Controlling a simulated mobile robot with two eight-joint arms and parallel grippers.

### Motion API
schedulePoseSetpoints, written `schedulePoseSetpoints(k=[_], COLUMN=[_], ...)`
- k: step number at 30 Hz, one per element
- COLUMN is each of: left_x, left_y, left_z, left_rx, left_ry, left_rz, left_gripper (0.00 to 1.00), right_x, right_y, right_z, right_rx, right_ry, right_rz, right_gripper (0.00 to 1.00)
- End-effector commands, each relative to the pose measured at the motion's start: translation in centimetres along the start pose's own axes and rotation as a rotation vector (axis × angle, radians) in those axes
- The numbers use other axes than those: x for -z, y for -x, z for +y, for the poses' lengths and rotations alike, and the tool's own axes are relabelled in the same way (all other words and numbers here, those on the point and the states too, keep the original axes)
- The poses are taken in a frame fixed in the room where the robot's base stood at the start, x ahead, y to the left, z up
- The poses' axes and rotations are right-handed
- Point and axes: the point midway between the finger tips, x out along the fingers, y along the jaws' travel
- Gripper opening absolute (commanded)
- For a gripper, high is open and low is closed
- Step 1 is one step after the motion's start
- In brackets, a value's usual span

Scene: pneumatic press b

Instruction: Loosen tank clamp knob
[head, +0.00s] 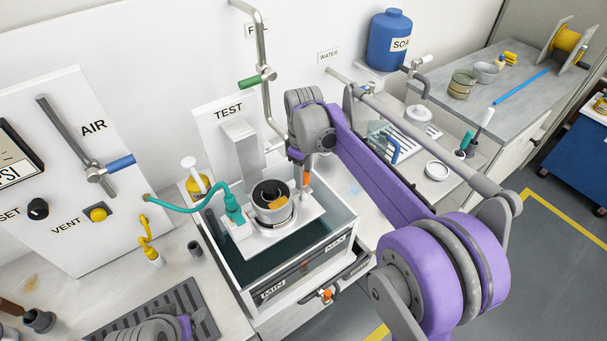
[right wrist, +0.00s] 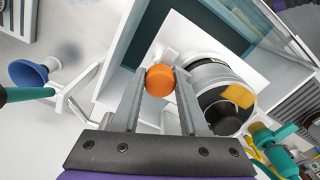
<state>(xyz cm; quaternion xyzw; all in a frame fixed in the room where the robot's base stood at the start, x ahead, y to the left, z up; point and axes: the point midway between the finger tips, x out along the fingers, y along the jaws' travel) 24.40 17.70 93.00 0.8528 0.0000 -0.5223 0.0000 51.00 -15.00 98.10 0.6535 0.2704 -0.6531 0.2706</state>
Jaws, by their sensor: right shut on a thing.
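The orange clamp knob (head: 306,178) is beside the metal cylinder (head: 272,208) at the tank (head: 342,228). In the right wrist view, the round orange knob (right wrist: 160,80) sits between my fingertips. My right gripper (head: 304,170) reaches down from above and is shut on the knob; the right wrist view shows both grey fingers (right wrist: 160,92) against its sides. The knob's stem is mostly hidden. Part of my left arm shows at the bottom left of the head view, but its gripper is out of sight.
The cylinder stands close beside my fingers. A teal hose (head: 190,208) runs to the tank fitting. The TEST panel (head: 228,112) stands behind; a sink (head: 405,135) lies to the right.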

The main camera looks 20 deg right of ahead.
Motion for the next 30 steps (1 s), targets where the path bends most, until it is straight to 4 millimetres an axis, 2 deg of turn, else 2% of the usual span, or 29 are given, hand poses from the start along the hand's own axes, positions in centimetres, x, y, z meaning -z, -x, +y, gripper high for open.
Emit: schedulePoseSetpoints(k=[9, 22, 23, 27, 30], left_x=[0.0, 0.0, 0.0, 0.01, 0.01], left_y=[0.0, 0.0, 0.0, 0.01, 0.01], left_z=[0.0, 0.0, 0.0, 0.0, 0.0], left_rx=[0.0, 0.0, 0.0, 0.0, 0.0], left_ry=[0.0, 0.0, 0.0, 0.0, 0.0], left_rz=[0.0, 0.0, 0.0, 0.0, 0.0], left_gripper=[0.74, 0.74, 0.74, 0.74, 0.74], right_x=[-0.05, -0.05, -0.05, -0.03, -0.02], right_y=[-0.11, -0.1, -0.1, -0.07, -0.05], right_z=[-0.06, -0.07, -0.07, -0.05, -0.03], right_rx=[0.002, 0.002, 0.002, 0.002, 0.001], right_ry=[0.077, 0.084, 0.084, 0.083, 0.083], right_rz=[-0.002, -0.002, -0.002, -0.001, -0.001], right_gripper=[0.0, 0.0, 0.49, 0.74, 0.74])
